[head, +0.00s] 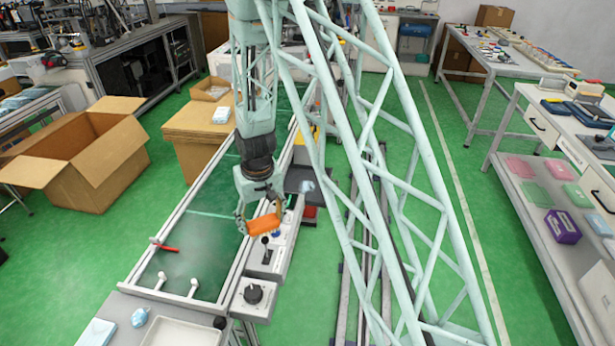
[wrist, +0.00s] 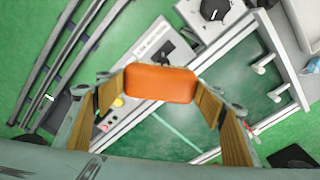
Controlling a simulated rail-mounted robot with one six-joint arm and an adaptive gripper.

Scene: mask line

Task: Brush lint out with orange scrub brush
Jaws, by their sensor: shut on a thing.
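The orange scrub brush (head: 264,225) is held in my gripper (head: 261,216), above the right edge of the green conveyor, beside its control panel. In the wrist view the brush (wrist: 160,84) lies crosswise between the two fingers of my gripper (wrist: 161,92), which are shut on its ends. The brush's underside is hidden, and I cannot tell whether it touches anything. I cannot make out any lint. A pale crumpled piece (head: 307,186) lies on a dark plate right of the gripper; I cannot tell what it is.
The conveyor (head: 205,232) has a red bar and white posts near its front. A control box with a black knob (head: 254,294) stands at its front right corner. My lattice frame blocks part of the middle. An open cardboard box (head: 85,160) stands left, a side table (head: 535,190) right.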

